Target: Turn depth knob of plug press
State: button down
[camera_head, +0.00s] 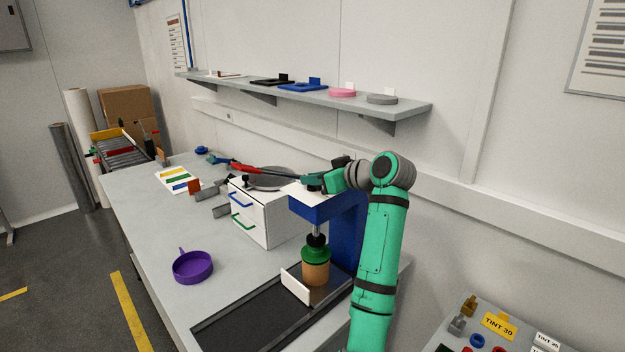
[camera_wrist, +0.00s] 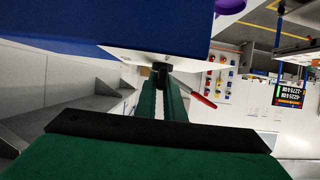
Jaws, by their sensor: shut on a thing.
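The plug press is a blue frame (camera_head: 347,232) at the right end of the bench, with a white plate on top of its head. A small dark knob stands on that plate; it shows in the wrist view (camera_wrist: 161,68). My gripper (camera_head: 315,181) reaches in from the right over the press head. In the wrist view my green fingers (camera_wrist: 160,98) are closed on the dark knob from both sides. Any mark or scale on the knob is not readable. Below the press head, a grey rod with a black end meets a green-topped orange-brown jar (camera_head: 316,273).
A white drawer unit (camera_head: 262,220) with blue and green handles stands left of the press. A red-handled rod (camera_wrist: 195,93) lies close beside the knob in the wrist view. A purple pan (camera_head: 192,266) sits on the bench front. A wall shelf (camera_head: 350,104) runs above.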

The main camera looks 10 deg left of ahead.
dwell(0.4)
jog(key=c, duration=1.9)
grip_release()
jog(key=shift+f, duration=0.1)
jog(key=shift+o, duration=0.2)
jog(key=v, duration=1)
jog(key=shift+d+r, duration=0.2)
jog(key=shift+d, duration=0.1)
jog(key=shift+s, duration=0.1)
